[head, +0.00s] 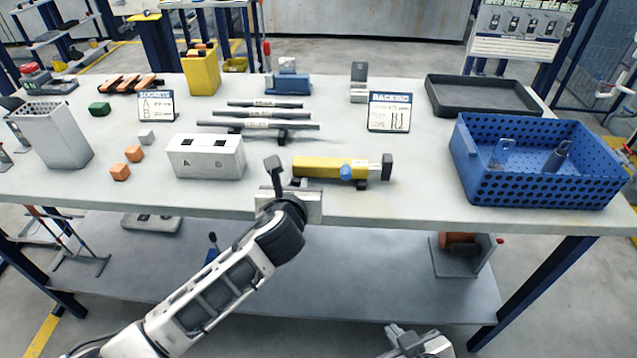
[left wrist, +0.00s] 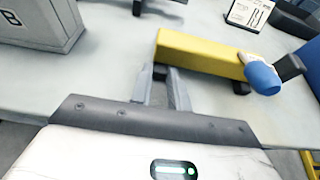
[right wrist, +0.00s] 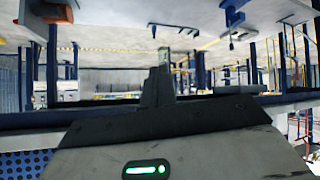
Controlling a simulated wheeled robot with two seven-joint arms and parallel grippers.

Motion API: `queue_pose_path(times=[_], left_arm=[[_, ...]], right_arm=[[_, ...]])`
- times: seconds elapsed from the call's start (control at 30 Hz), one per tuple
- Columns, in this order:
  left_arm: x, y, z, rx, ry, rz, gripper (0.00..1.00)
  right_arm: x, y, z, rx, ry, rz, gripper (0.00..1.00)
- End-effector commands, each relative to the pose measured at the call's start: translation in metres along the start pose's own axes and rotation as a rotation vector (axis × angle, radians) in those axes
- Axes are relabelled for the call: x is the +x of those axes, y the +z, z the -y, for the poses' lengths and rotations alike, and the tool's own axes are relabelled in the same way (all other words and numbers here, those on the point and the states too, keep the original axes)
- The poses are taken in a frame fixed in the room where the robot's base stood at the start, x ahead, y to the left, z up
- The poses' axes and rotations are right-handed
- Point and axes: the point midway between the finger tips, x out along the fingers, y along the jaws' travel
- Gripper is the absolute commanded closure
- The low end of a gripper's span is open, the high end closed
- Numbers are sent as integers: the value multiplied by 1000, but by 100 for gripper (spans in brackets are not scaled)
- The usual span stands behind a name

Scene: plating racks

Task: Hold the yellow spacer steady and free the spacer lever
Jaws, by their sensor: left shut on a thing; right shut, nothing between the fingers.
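The yellow spacer (head: 322,167) lies lengthwise near the front edge of the bench, and shows in the left wrist view (left wrist: 200,50). A blue knob (head: 346,173) sits on its front side near the right end. A dark upright handle (head: 387,164) stands at that end, also in the left wrist view (left wrist: 289,67). Which part is the lever is unclear. My left gripper (head: 287,184) is shut on the spacer's left end; the fingertips (left wrist: 164,84) are partly hidden there. My right gripper (head: 408,338) is shut and empty, low in front of the bench; its fingers (right wrist: 159,80) are together.
A white block marked A and B (head: 206,160) stands left of the spacer. A blue perforated crate (head: 540,190) is at the right. Bench top between spacer and crate is clear.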

Motion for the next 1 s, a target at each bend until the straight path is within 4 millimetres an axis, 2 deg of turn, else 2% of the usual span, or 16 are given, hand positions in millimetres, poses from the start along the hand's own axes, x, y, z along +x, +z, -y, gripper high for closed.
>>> queue_pose_path(times=[0.03,0.1,0.27,0.37,0.4,0.53,0.6,0.7,0.83,1.0], left_arm=[[0,0,0,0,-1,2,100],[0,0,0,0,0,2,100],[0,0,0,0,0,1,100],[0,0,0,0,0,1,100],[0,0,0,1,1,1,100],[0,0,0,1,1,0,100],[0,0,0,1,1,0,100],[0,0,0,1,1,0,100],[0,0,0,1,1,0,100],[0,0,0,1,1,0,100]], right_arm=[[10,-25,2,-120,-3,-5,100],[21,-58,4,-333,-3,13,100],[32,-138,10,-851,7,78,100],[29,-186,20,-1138,-8,133,100],[25,-204,23,-1254,-9,157,100],[4,-255,30,-1603,-10,252,100],[-10,-276,32,-1758,-9,310,100],[-27,-297,36,-1924,-20,382,100],[-43,-310,40,-2053,-39,449,100],[-49,-314,41,-2104,-51,479,100]])
